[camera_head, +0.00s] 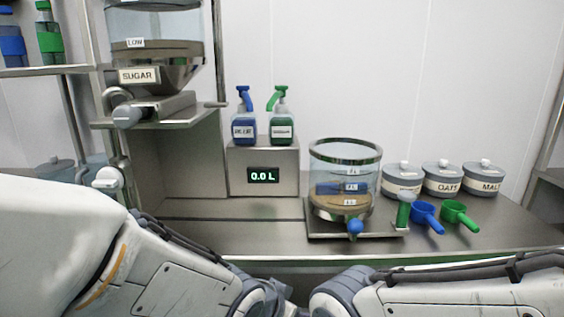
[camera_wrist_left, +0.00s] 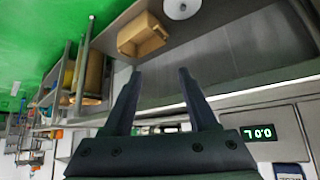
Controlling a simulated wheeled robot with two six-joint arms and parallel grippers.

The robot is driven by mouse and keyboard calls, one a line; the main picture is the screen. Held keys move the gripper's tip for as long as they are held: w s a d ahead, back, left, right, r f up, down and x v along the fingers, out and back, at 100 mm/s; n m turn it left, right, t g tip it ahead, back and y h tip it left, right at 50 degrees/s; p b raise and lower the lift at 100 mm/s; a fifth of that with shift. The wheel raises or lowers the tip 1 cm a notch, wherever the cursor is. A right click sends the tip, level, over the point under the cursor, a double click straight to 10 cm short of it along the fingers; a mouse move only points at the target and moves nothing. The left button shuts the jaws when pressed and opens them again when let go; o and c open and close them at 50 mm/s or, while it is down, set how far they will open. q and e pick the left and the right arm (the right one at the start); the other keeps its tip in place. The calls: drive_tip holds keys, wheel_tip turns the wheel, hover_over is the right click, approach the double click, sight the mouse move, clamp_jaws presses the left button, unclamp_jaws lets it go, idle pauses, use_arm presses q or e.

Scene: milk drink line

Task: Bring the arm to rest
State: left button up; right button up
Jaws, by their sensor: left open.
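My left gripper (camera_wrist_left: 160,76) shows in the left wrist view with its two dark fingers spread apart and nothing between them. A grey metal surface lies beyond the fingertips. In the head view my left arm comes in from the left and bends low across the front, in front of the counter (camera_head: 270,236). My right arm comes in from the right, also low. The fingers of both grippers are out of sight in the head view.
A glass vessel (camera_head: 333,176) with a blue-knobbed tap stands on the counter. Blue (camera_head: 428,217) and green (camera_head: 459,214) scoops and lidded pots (camera_head: 442,180) are right of it. The sugar hopper (camera_head: 155,62) overhangs the left. A display (camera_head: 263,175) reads 0.0 L.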

use_arm(q)
drive_tip(key=s+a+g+y+p, duration=0.1)
drive_tip(key=s+a+g, duration=0.1)
drive_tip(key=s, duration=0.4)
drive_tip(key=s+a+r+g+y, duration=0.1)
drive_tip(key=s+a+g, duration=0.1)
drive_tip(key=s, duration=0.4)
drive_tip(key=s+a+g+y+p, duration=0.1)
drive_tip(key=s+a+g, duration=0.2)
drive_tip(key=s, duration=0.2)
wheel_tip(320, 180, up, 16)
drive_tip(key=p, duration=1.5)
drive_tip(key=shift+d+m, duration=0.15)
drive_tip(key=shift+m, duration=0.15)
drive_tip(key=shift+s+r, duration=0.1)
